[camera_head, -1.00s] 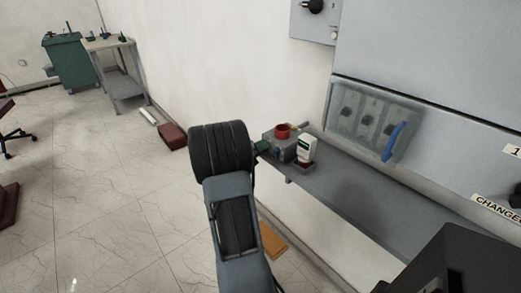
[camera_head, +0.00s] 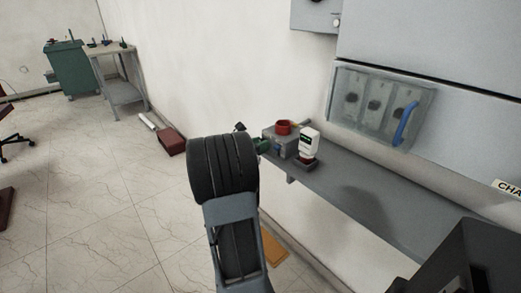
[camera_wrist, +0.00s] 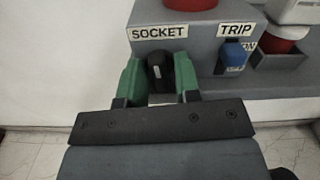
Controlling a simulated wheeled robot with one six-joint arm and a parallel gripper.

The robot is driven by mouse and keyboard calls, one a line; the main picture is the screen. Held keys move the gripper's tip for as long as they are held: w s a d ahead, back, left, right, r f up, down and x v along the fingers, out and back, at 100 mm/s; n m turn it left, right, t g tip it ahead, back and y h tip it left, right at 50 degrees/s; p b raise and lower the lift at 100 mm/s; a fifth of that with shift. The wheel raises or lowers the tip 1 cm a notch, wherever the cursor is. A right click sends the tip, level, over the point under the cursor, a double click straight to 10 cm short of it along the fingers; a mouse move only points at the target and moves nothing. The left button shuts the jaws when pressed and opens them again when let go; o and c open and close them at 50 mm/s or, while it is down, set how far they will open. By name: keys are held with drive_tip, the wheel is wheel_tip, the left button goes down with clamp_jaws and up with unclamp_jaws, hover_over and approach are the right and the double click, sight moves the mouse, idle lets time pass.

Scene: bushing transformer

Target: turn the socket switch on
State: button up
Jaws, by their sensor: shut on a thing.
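The socket switch (camera_wrist: 158,72) is a black knob with a short pale mark that stands about upright. It is on the front of a grey box, below the SOCKET label (camera_wrist: 157,32). My gripper (camera_wrist: 160,82) has green fingers, one on each side of the knob, and is shut on it. In the head view the grey box (camera_head: 286,146) sits at the near-left end of a shelf, with a green finger (camera_head: 263,145) at its left side. My arm hides much of the gripper and the switch there.
A blue switch (camera_wrist: 234,57) sits under the TRIP label (camera_wrist: 236,30), right of the knob. A red round part (camera_head: 284,127) tops the box. A white meter (camera_head: 309,141) stands beside it on the grey shelf (camera_head: 360,190). A clear-covered panel (camera_head: 378,105) hangs above.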

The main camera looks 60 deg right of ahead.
drive_tip(key=shift+f+m+b, duration=0.15)
drive_tip(key=shift+m+b, duration=0.25)
drive_tip(key=shift+m, duration=0.1)
idle(0.3)
drive_tip(key=o, duration=0.6)
drive_tip(key=p+v, duration=0.1)
drive_tip(key=v, duration=1.3)
drive_tip(key=shift+d+m, duration=0.1)
drive_tip(key=shift+m, duration=0.2)
